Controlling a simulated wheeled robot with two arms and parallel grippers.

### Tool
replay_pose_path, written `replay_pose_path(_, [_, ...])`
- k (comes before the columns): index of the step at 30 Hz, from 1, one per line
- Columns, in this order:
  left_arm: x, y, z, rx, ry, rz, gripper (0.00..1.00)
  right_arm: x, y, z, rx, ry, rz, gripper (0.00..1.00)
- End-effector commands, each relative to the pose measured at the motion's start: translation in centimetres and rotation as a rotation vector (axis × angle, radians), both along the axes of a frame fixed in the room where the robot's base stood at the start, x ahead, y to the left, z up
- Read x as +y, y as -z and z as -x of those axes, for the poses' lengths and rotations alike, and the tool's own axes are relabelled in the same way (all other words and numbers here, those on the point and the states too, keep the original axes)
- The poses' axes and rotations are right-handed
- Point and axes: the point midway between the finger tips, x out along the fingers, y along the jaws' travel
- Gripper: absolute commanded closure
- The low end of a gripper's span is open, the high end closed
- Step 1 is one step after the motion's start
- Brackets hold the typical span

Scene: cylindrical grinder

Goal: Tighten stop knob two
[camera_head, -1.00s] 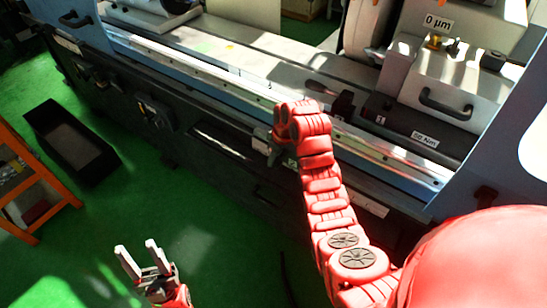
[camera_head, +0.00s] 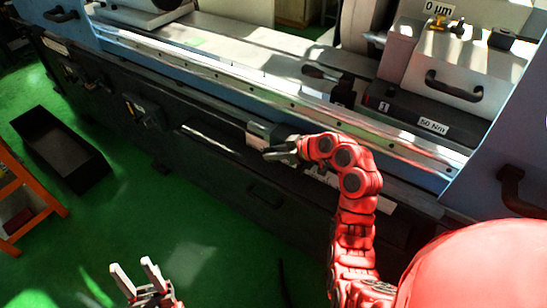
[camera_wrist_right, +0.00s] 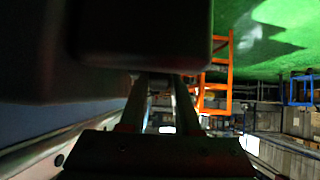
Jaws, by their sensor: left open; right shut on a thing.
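A small grey stop block (camera_head: 261,134) sits on the front of the machine, just below the long rail. My right gripper (camera_head: 268,154) is at its lower front and is shut on a small part there, which I take to be stop knob two. The fingers hide most of this part. In the right wrist view, the fingers of my right gripper (camera_wrist_right: 157,84) run forward under a large dark block (camera_wrist_right: 140,35), and the gripped part is too dark to make out. My left gripper (camera_head: 130,267) is open and empty, low over the green floor.
The long silver rail (camera_head: 220,75) and blue machine edge run behind my right gripper. Dark handles (camera_head: 453,87) stick out at the right. A black bin (camera_head: 63,146) and an orange frame (camera_head: 25,205) stand at the left. The floor between is clear.

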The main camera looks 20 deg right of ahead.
Motion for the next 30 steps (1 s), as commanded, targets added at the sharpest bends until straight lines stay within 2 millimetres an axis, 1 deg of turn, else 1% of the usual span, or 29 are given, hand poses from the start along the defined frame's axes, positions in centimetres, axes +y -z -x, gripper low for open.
replay_pose_path(1, [0.0,0.48,0.0,0.0,0.0,0.0,0.5,-0.07,0.37,0.06,-0.006,0.001,-0.007,1.0])
replay_pose_path(4, [0.0,0.68,-0.01,0.0,0.0,0.0,0.5,-0.08,0.27,0.07,-0.017,0.001,-0.015,1.0])
replay_pose_path(17, [0.0,0.71,0.0,0.0,0.0,0.0,0.5,-0.02,0.19,0.09,-0.022,0.0,-0.02,1.0])
replay_pose_path(18, [0.0,0.7,0.0,0.0,0.0,0.0,0.5,-0.02,0.19,0.09,-0.022,0.0,-0.021,0.64])
replay_pose_path(19, [0.0,0.71,0.0,0.0,0.0,0.0,0.5,-0.02,0.19,0.09,-0.022,0.0,-0.021,0.58])
replay_pose_path(20, [0.0,0.7,0.0,0.0,0.0,0.0,0.5,-0.02,0.18,0.09,-0.022,0.0,-0.021,0.56])
replay_pose_path(30, [0.0,0.77,0.0,0.0,0.0,0.0,0.5,-0.22,-0.04,0.28,-0.024,0.0,-0.02,0.56])
